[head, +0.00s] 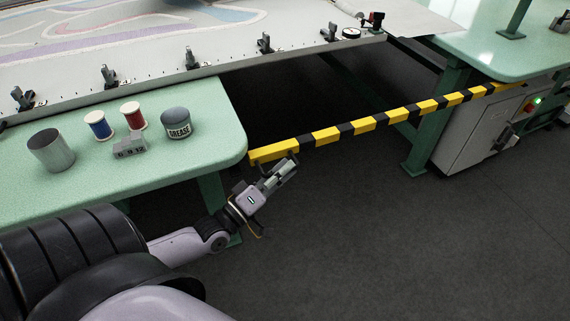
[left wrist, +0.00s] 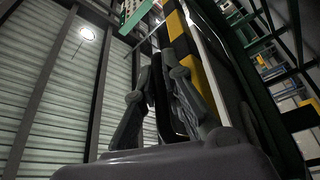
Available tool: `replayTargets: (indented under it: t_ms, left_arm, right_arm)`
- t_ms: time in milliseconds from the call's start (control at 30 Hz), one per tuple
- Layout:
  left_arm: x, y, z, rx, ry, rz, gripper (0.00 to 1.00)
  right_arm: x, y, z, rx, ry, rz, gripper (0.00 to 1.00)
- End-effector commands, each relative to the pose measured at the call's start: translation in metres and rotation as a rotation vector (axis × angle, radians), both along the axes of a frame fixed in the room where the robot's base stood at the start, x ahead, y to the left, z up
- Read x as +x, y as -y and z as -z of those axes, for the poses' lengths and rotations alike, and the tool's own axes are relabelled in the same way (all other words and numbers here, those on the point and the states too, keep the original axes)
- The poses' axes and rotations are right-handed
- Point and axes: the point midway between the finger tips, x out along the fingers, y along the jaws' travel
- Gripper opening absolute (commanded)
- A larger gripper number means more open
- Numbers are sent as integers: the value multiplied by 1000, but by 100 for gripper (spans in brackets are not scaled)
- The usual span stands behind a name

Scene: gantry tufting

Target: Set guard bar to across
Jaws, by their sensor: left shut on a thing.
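The guard bar (head: 372,123) is a long yellow and black striped bar. In the head view it spans the gap between the left green table and the grey cabinet at right, with its left end close to the table's rounded corner. Whether that end is seated in anything is hidden. My left gripper (head: 281,171) is just below the bar's left end, shut on the bar at its dark handle. In the left wrist view the striped bar (left wrist: 188,50) runs up beside my fingers (left wrist: 163,85); the exact contact is partly hidden. My right gripper is not in view.
The left green table (head: 215,150) carries a metal cup (head: 50,150), a blue spool (head: 99,125), a red spool (head: 134,116), a grey numbered block (head: 129,146) and a grease jar (head: 177,123). A clamped frame (head: 200,72) lies behind. The grey cabinet (head: 478,135) stands right; the floor in front is clear.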

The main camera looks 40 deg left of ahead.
Motion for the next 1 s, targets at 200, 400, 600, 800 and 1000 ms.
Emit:
replayTargets:
  t_ms: [200, 400, 600, 800, 1000]
  left_arm:
    - [-1, -1, 2, 1, -2, -2, 0]
    - [-1, -1, 2, 0, -3, -2, 22]
    - [-1, 0, 1, 0, -2, -1, 30]
    - [-1, 0, 1, 0, -2, -1, 30]
    - [-20, -4, 7, 1, -7, -1, 30]
  right_arm:
    - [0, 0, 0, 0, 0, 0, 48]
    - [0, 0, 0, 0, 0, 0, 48]
    - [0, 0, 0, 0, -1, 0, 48]
    - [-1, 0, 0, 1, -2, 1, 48]
    - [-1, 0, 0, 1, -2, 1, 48]
